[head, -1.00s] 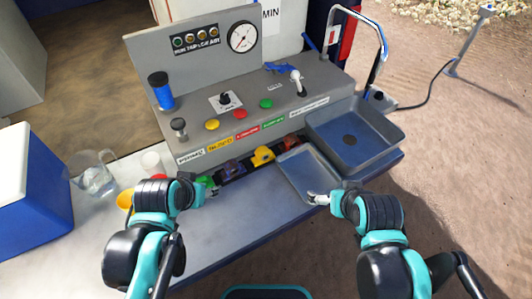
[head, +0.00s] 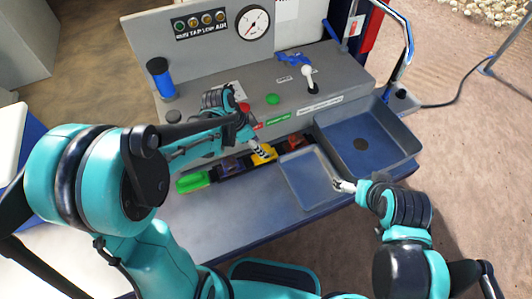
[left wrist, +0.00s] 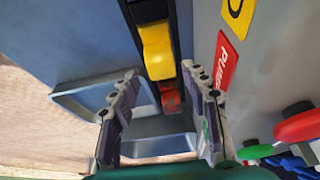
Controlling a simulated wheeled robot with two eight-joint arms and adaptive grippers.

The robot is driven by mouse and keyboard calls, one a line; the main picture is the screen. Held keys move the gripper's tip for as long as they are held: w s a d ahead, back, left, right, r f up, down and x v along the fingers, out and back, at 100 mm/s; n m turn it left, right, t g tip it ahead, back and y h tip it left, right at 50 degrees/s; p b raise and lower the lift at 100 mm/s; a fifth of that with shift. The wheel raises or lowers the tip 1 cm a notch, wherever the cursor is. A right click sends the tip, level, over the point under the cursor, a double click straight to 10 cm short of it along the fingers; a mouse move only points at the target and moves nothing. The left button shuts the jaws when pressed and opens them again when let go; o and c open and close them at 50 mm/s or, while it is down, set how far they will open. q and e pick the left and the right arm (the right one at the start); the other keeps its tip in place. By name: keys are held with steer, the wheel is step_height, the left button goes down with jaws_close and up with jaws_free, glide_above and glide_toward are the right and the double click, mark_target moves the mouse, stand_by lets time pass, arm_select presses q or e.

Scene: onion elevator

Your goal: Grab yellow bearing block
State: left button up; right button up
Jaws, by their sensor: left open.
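The yellow bearing block (head: 263,156) sits in a dark slot along the front of the grey console, partly covered by my left gripper (head: 260,148). The left wrist view shows the yellow block (left wrist: 157,50) just beyond the fingertips, close to the line between them. That left gripper (left wrist: 160,74) is open and empty, with a red block (left wrist: 170,97) seen between its fingers. My right gripper (head: 343,186) hovers by the right edge of the shallow tray; its fingers are too small to judge.
The row also holds a green block (head: 193,182), a purple block (head: 229,166) and a red block (head: 295,142). A shallow tray (head: 309,203) lies right of the row, with a deep sink (head: 345,122) behind it. A blue post (head: 160,80) and a lever (head: 308,76) rise from the console.

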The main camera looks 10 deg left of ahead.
mark_target(264, 148)
arm_select(q)
steer(key=b+x, duration=0.2)
steer(key=x, duration=0.3)
steer(key=shift+w+d, duration=0.25)
steer(key=c, duration=0.3)
jaws_close()
